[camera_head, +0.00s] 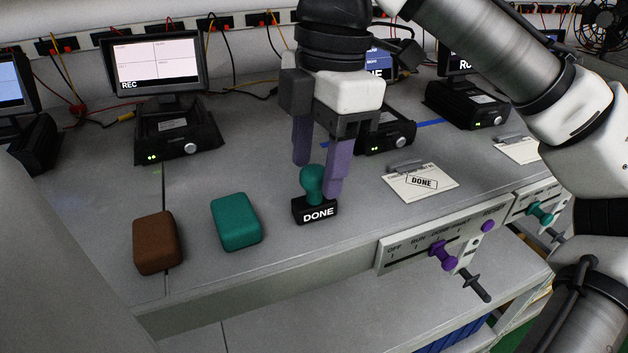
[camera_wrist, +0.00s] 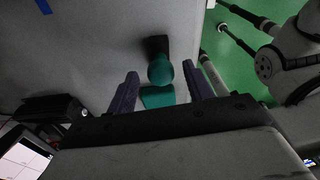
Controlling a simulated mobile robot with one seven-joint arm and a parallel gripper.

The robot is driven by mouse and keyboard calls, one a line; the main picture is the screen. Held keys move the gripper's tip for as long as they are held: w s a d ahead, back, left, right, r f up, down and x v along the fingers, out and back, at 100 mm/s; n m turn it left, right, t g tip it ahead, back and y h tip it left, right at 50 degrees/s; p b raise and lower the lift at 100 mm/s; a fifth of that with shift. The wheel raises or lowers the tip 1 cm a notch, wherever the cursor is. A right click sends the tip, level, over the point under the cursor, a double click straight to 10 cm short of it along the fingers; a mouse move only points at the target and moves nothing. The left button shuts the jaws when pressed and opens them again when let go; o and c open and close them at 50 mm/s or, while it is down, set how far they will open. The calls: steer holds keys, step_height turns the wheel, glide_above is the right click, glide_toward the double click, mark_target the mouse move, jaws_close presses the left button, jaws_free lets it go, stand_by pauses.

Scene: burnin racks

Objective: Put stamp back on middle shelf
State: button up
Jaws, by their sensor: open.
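The stamp (camera_head: 314,200) stands upright on the grey shelf surface, with a teal rounded handle and a black base lettered DONE. In the wrist view the stamp's teal handle (camera_wrist: 160,70) shows just beyond the fingertips, roughly midway between them. My gripper (camera_head: 318,178) is open, pointing down, with its two purple fingers above and behind the stamp; the right finger partly overlaps the stamp's right side in the head view. In the wrist view my gripper (camera_wrist: 162,78) is empty. I cannot tell whether a finger touches the stamp.
A teal block (camera_head: 236,222) and a brown block (camera_head: 156,243) lie left of the stamp. A card stamped DONE (camera_head: 421,183) lies to the right. A panel with a purple lever (camera_head: 442,255) is on the front edge. Monitors (camera_head: 155,62) and black boxes stand behind.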

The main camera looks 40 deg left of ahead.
mark_target(317, 167)
steer(key=shift+w+d+r, duration=0.1)
steer(key=shift+r, duration=1.4)
